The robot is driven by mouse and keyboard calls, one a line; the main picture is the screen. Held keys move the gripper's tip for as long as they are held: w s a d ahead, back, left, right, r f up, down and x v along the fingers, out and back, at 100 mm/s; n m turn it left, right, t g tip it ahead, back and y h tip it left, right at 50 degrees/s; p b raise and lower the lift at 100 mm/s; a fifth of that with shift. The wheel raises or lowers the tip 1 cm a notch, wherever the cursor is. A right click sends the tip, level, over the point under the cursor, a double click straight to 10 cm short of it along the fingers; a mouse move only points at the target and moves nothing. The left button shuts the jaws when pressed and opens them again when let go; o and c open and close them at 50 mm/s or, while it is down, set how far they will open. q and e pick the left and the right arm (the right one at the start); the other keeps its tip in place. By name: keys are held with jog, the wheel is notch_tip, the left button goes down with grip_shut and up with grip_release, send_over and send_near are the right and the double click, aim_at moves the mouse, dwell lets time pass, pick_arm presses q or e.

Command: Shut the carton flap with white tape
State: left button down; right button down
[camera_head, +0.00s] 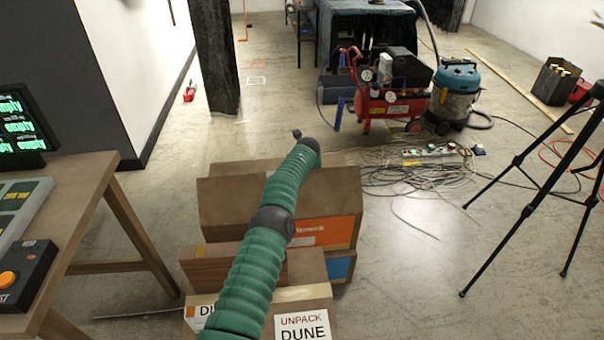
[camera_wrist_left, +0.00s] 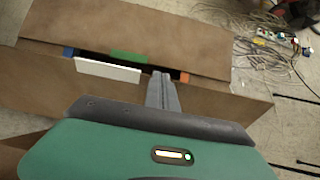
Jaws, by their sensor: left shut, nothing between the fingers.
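An open brown carton (camera_head: 225,212) with raised flaps stands in the middle of the head view, an orange label on its front. In the left wrist view its far flap (camera_wrist_left: 125,35) rises behind a dark opening with green, blue and orange pieces along it. A white strip (camera_wrist_left: 108,69), apparently the white tape, lies along the near flap (camera_wrist_left: 50,77). My left gripper (camera_wrist_left: 162,82) is shut and empty, its fingertips at the opening, right of the white strip; contact cannot be told. In the head view my green arm hides its fingers and part of the carton. My right gripper is not in view.
A front carton (camera_head: 300,293) with printed labels stands nearest. A table (camera_head: 85,200) with a screen and control box is at left. Cables (camera_head: 405,175), a red compressor (camera_head: 385,105) and a black tripod (camera_head: 535,150) are at right. Floor between cartons and tripod is mostly clear.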

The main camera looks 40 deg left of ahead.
pick_arm(q)
jog(key=shift+r, duration=0.15)
dwell(0.4)
jog(key=shift+r+p, duration=0.75)
jog(key=shift+r, duration=0.05)
